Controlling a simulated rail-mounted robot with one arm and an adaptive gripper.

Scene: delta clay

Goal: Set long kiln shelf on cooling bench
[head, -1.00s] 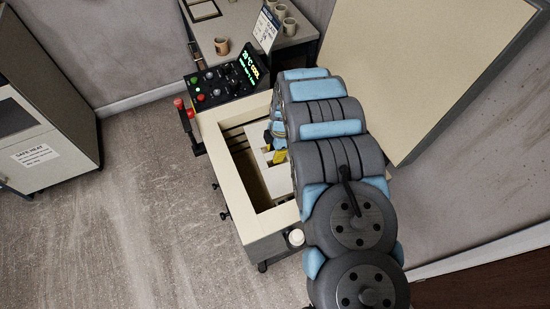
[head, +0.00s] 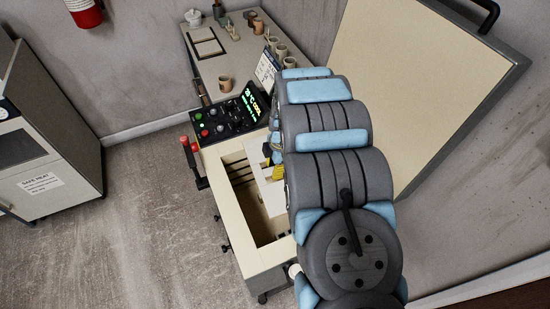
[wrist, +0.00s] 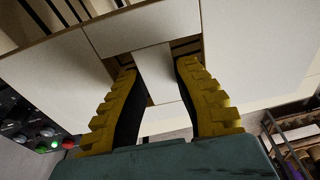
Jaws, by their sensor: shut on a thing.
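The long kiln shelf (head: 272,200) is a flat, pale board, seen in the head view within the opening of the cream kiln (head: 273,272). My arm hides its right part. My gripper (head: 277,170) is over it, its yellow fingers pointing down. In the wrist view my gripper (wrist: 156,72) is shut on a narrow pale strip of the shelf (wrist: 154,75), between two dark cutouts. I cannot tell how far the shelf is above the kiln floor. A grey bench (head: 245,62) stands behind the kiln; I cannot tell if it is the cooling bench.
The bench carries a brown mug (head: 225,83), several other cups and a sign (head: 267,68). The kiln's control panel (head: 226,118) is at its back edge. The raised lid (head: 430,90) stands at right. A grey cabinet (head: 45,150) is at left, with bare floor between.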

